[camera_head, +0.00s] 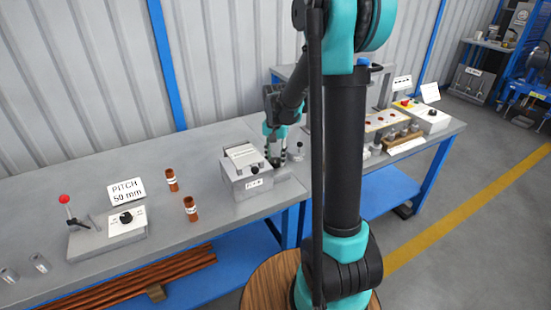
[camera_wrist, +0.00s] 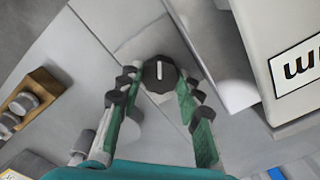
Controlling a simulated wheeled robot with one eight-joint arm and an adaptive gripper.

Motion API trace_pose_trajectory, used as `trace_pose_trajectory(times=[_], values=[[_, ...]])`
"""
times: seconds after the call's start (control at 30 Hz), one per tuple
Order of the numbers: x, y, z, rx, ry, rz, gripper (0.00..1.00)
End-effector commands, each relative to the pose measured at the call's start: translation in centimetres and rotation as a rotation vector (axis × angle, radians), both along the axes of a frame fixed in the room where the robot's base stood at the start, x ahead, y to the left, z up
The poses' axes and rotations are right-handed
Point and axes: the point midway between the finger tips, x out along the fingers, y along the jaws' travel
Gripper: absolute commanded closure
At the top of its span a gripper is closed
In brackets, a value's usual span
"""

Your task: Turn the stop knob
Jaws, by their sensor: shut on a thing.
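A round black knob (camera_wrist: 160,75) with a white pointer line sits on a light grey surface in the wrist view. My gripper (camera_wrist: 158,82) has its green fingers with dark pads on either side of the knob, shut on it. In the head view my gripper (camera_head: 281,157) reaches down just right of a grey box (camera_head: 238,184) with small labels. The knob between the fingers is mostly hidden there. No label reading "stop" is legible beside it.
Left on the bench are a PITCH 50 mm sign (camera_head: 126,191), two brown cylinders (camera_head: 172,180) and a base with a red-topped lever (camera_head: 65,200). A wooden block with metal cylinders (camera_head: 403,140) stands to the right. The grey box rises close beside the gripper.

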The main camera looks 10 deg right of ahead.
Motion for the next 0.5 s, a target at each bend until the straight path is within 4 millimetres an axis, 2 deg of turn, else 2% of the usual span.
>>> trace_pose_trajectory(times=[0.07,0.1,0.23,0.5], values=[[0.04,0.00,0.02,0.000,0.000,0.000,0.94],[0.04,0.00,0.02,0.000,-0.001,0.000,0.61],[0.02,0.00,0.01,0.000,0.000,0.001,0.44],[0.01,0.00,0.03,0.000,0.000,0.001,0.44]])
